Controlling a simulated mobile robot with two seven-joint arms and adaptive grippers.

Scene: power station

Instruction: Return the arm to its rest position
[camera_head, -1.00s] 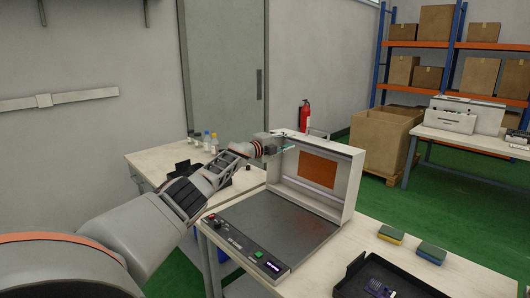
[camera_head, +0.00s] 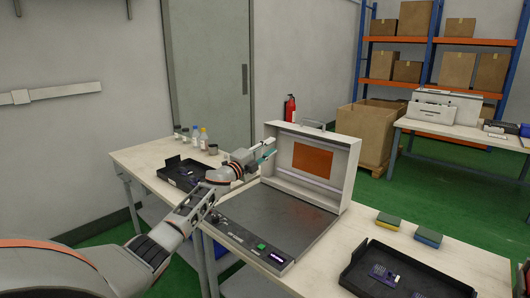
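My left arm comes in from the lower left. My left gripper (camera_head: 264,155) is at its far end, in front of the left side of the open case-like machine (camera_head: 344,178). Thin teal-tipped fingers show there, too small to tell whether they are open or shut. The machine stands on the wooden table with its lid upright and an orange panel inside. My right gripper is not in view.
A black tray (camera_head: 352,278) with a purple part lies at the front right. Two sponges (camera_head: 388,222) lie behind it. Another black tray (camera_head: 172,181) and several small bottles (camera_head: 203,138) stand on the left table. Shelves with boxes, a fire extinguisher (camera_head: 290,108) and another table are farther back.

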